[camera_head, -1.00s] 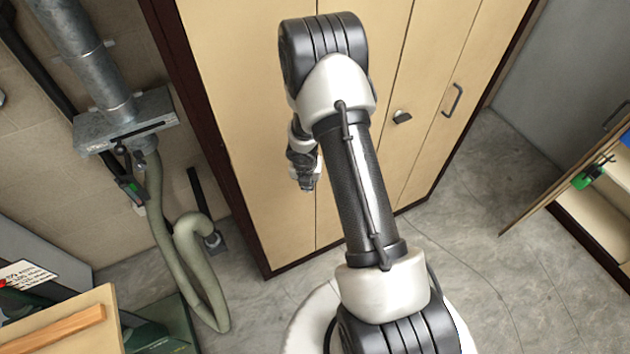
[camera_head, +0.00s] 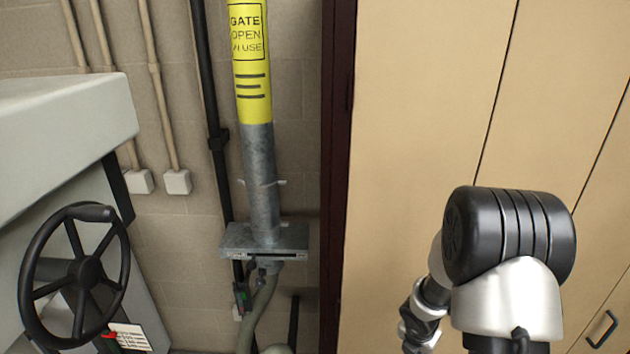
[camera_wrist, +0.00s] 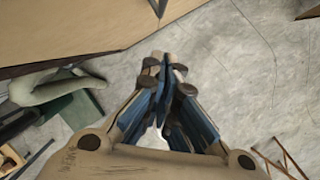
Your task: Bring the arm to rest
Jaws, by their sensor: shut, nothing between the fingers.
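My gripper (camera_wrist: 165,68) shows in the wrist view, pointing down over the grey floor (camera_wrist: 215,75). Its blue-padded fingers meet at the tips, and it holds nothing. In the head view my arm (camera_head: 508,250) is folded up at the lower right, in front of the tan cabinet (camera_head: 420,120). The gripper end is cut off by the bottom edge of that view.
A grey machine with a black handwheel (camera_head: 75,275) stands at the left. A metal duct (camera_head: 262,185) with a yellow label runs down the wall to a pale green hose (camera_head: 262,310), also in the wrist view (camera_wrist: 55,85). The floor below the gripper is clear.

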